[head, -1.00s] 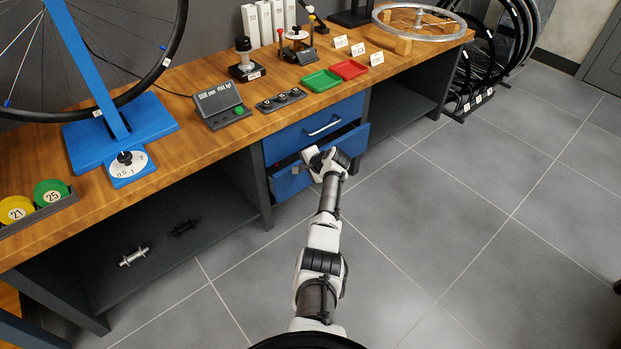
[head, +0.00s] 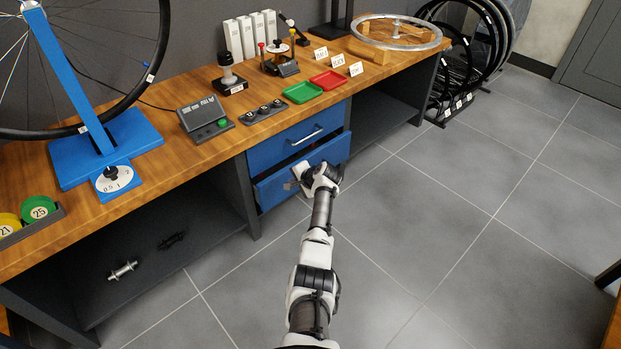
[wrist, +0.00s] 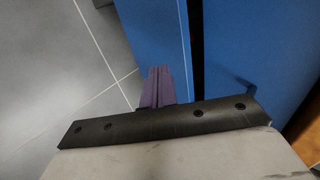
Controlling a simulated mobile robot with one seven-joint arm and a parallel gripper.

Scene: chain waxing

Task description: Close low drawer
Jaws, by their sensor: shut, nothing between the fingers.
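The low drawer (head: 329,154) is the lower blue front in the bench's drawer unit. It stands slightly out, with a dark gap behind its top edge. My gripper (head: 299,173) is at the face of this drawer, near its middle, and hides part of it. In the wrist view the shut purple fingers (wrist: 158,84) point at the blue drawer front (wrist: 155,35); they look touching or very close, I cannot tell which. A dark gap runs between that front and the blue upper drawer (wrist: 250,45). The drawer's handle is not clearly visible.
The upper blue drawer (head: 290,143) with a silver handle looks closed. The wooden bench top (head: 215,150) above holds a scale, green and red trays (head: 302,92) and tools. Open shelves flank the drawers. The grey tiled floor (head: 440,200) in front is clear.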

